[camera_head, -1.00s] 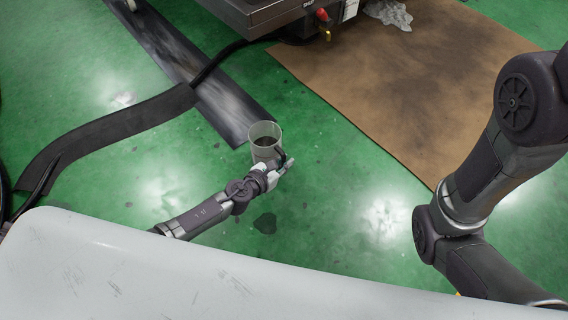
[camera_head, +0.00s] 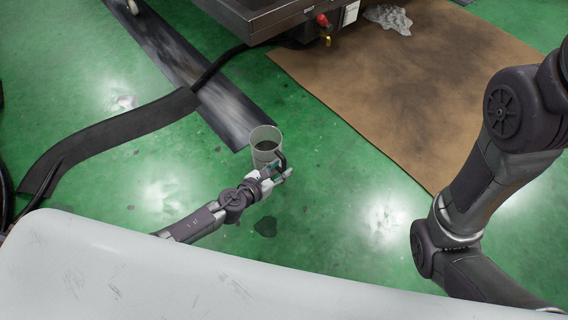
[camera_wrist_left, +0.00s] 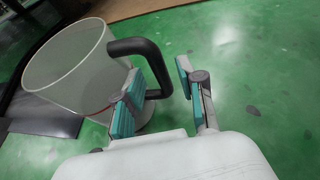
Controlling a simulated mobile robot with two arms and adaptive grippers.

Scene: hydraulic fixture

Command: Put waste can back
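My left gripper (camera_head: 283,172) is at the handle side of the can. In the left wrist view, its fingers (camera_wrist_left: 160,92) are apart, with the outer part of the handle (camera_wrist_left: 163,72) in the gap between them. The near finger covers part of the can (camera_wrist_left: 75,68). My right gripper is out of view.
A dark floor strip (camera_head: 185,70) and a cable cover (camera_head: 110,135) lie left of the can. A brown sheet (camera_head: 400,90) covers the floor at right, below a grey machine (camera_head: 270,15). A crumpled cloth (camera_head: 388,17) lies behind. Green floor around the can is mostly clear.

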